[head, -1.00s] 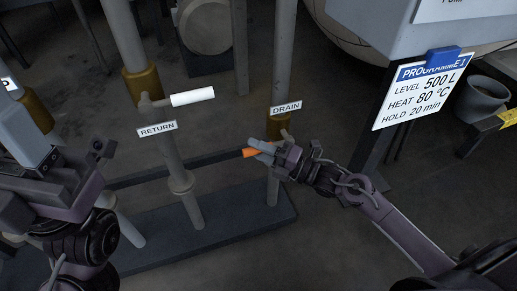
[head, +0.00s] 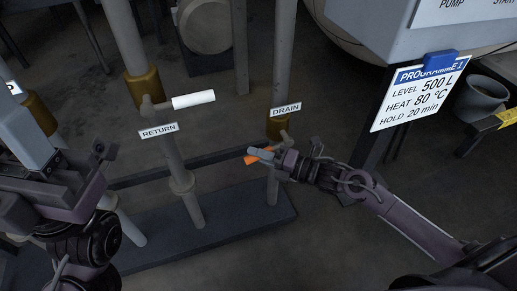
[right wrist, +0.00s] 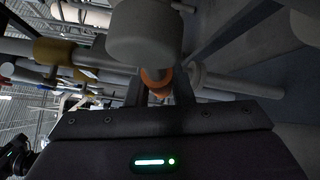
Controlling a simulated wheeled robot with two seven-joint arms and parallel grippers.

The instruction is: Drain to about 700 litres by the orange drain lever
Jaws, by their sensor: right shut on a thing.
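The orange drain lever (head: 252,159) is on the pipe below the DRAIN sign (head: 286,109). My right gripper (head: 262,154) is shut on the lever, and its fingers cover part of it. In the right wrist view the orange lever (right wrist: 156,82) shows between the fingers, partly hidden behind a pale round part. My left gripper (head: 103,152) is at the left side of the head view, away from the valves; its fingers do not show clearly. No litre reading is readable in these frames.
A white return lever (head: 193,99) sits above the RETURN sign (head: 158,131), left of the drain pipe. A programme card (head: 418,92) reads LEVEL 500 L, HEAT 80 °C, HOLD 20 min. A grey bucket (head: 482,101) stands at right. The pipes rise from a dark base (head: 230,221).

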